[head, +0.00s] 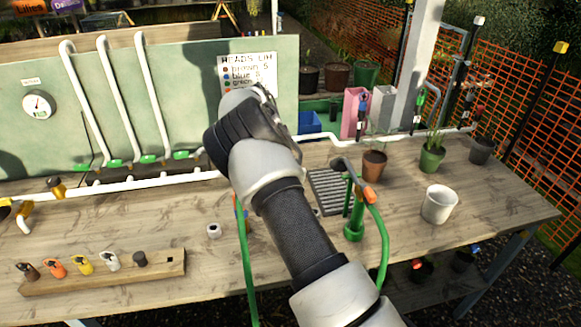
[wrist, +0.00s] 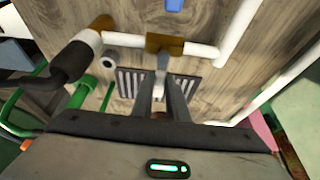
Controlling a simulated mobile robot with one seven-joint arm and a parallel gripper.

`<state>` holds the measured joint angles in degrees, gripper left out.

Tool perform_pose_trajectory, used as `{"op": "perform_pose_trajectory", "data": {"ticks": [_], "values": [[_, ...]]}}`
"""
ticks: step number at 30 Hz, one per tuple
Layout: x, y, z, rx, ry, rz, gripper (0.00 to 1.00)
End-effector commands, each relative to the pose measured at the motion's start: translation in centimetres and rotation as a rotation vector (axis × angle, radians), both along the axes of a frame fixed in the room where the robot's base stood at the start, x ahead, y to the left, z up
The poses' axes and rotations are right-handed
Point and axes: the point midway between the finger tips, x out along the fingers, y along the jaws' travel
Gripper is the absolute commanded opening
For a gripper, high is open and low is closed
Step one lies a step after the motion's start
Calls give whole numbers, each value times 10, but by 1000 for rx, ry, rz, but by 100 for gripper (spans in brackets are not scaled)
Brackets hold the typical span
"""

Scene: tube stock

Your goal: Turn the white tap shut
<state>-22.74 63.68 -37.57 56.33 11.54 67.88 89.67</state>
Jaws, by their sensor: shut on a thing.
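The white tap (wrist: 161,62) shows in the wrist view as a pale lever on a brown valve body (wrist: 165,43), set in a white pipe. My gripper (wrist: 162,88) reaches up from the bottom of the wrist view, with its two dark fingers on either side of the lever's lower end. It is shut on the lever. The fingertips partly cover the lever. In the head view my arm hides the gripper and this tap.
A dark slatted grate (head: 327,191) lies on the wooden bench (head: 480,205). A green stand with a spray head (head: 354,222) and a white pot (head: 439,204) stand right of my arm. A rack of coloured heads (head: 160,270) lies front left. A green panel (head: 190,80) stands behind.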

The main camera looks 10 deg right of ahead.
Motion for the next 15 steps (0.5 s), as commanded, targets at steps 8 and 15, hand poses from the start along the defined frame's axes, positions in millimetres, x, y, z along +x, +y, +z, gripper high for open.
{"op": "perform_pose_trajectory", "data": {"ticks": [8, 15], "values": [[0, 1, 0, 2, -1, -2, 33], [0, 0, 0, 1, 0, -1, 33]]}}
